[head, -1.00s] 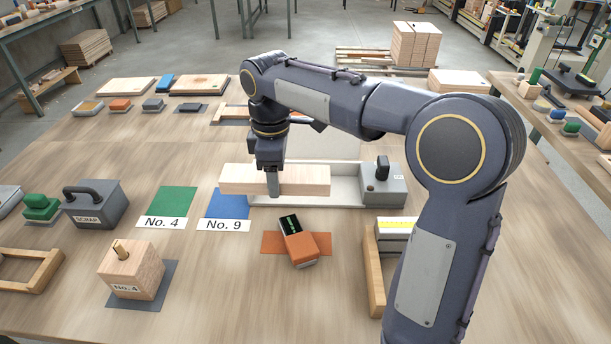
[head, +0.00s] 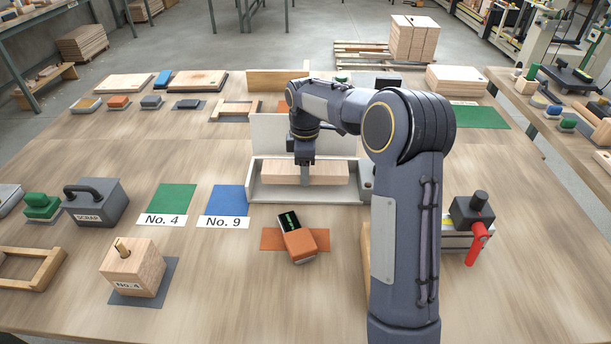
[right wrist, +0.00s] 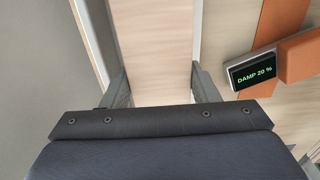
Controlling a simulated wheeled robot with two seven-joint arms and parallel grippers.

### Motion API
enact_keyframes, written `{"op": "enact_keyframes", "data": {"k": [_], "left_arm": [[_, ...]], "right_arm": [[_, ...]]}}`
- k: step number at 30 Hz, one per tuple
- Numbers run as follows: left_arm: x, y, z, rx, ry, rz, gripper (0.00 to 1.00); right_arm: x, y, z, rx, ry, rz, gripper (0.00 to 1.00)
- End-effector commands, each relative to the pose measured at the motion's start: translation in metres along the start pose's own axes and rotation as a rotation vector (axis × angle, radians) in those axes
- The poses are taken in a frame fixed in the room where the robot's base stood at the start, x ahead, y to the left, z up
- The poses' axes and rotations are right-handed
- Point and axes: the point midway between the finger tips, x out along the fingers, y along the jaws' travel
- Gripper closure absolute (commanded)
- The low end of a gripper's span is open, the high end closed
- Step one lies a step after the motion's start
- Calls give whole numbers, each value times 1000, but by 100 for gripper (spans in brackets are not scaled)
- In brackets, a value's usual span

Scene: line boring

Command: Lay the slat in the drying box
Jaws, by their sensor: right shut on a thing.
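The slat (head: 325,174) is a pale wooden bar held level in my right gripper (head: 305,175). It lies lengthwise over the open drying box (head: 270,194), a grey-white tray with its lid raised at the back. In the head view the slat appears within the box's walls; whether it touches the floor cannot be told. In the right wrist view the slat (right wrist: 155,60) runs between the two fingers of my right gripper (right wrist: 158,85). My left gripper is not in view.
A moisture meter reading "DAMP 20 %" (right wrist: 255,72) lies in front of the box on an orange mat (head: 270,240). Blue No. 9 (head: 229,199) and green No. 4 (head: 174,197) mats lie left. A scrap box (head: 97,205) and a wooden block (head: 132,268) stand further left.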

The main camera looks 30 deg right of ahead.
Motion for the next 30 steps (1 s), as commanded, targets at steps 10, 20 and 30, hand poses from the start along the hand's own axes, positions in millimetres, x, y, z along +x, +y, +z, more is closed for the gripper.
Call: {"op": "enact_keyframes", "data": {"k": [10,20,30], "left_arm": [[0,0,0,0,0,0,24],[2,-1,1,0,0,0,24],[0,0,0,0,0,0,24]], "right_arm": [[31,1,1,1,0,0,75],[35,0,1,1,-1,-1,37],[29,1,1,1,0,1,37]]}}
